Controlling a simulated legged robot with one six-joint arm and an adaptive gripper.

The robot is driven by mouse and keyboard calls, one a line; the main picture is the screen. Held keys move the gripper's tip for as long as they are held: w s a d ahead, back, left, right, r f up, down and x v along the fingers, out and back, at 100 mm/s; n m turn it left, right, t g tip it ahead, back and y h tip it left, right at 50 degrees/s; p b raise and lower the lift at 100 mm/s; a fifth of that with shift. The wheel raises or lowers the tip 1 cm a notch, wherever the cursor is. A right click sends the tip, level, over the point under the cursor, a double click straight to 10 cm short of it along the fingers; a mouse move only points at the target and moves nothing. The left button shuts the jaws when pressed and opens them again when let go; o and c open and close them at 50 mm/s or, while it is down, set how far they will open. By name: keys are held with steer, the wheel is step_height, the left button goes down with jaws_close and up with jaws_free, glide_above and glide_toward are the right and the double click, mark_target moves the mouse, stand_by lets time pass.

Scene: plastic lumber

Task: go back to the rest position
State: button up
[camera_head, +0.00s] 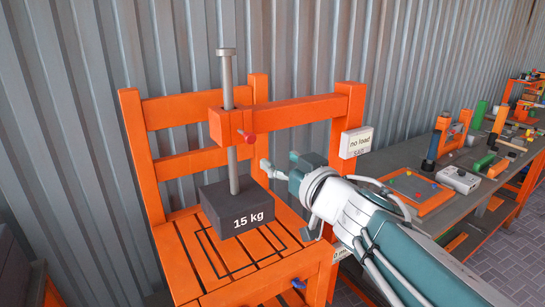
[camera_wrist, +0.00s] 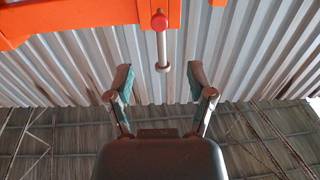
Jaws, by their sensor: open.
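My gripper (camera_head: 288,196) is open and empty in the head view, just right of the dark block marked 15 kg (camera_head: 238,209). It also shows in the wrist view (camera_wrist: 158,76), with its two fingers spread apart. A pin with a red knob (camera_head: 248,138) is at the clamp; a red knob (camera_wrist: 159,20) also shows in the wrist view, beyond the fingers.
The orange frame (camera_head: 310,110) has a crossbar above and behind my gripper. A grey bench (camera_head: 405,153) with several tools and an orange tray (camera_head: 415,191) stands right. A corrugated wall (camera_head: 60,90) is behind.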

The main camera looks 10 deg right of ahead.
steer(key=s+d+f+m+g+h, duration=0.4)
steer(key=s+d+f+m+h, duration=0.2)
steer(key=d+f+h, duration=0.3)
steer(key=s+a+f+n+g+y, duration=0.1)
steer(key=s+a+f+g+y, duration=0.1)
steer(key=s+f+g, duration=0.5)
steer(key=s+a+f, duration=0.1)
steer(key=s+f, duration=0.2)
steer(key=s, duration=0.3)
steer(key=shift+f, duration=0.2)
steer(key=shift+w, duration=0.1)
stand_by(0.8)
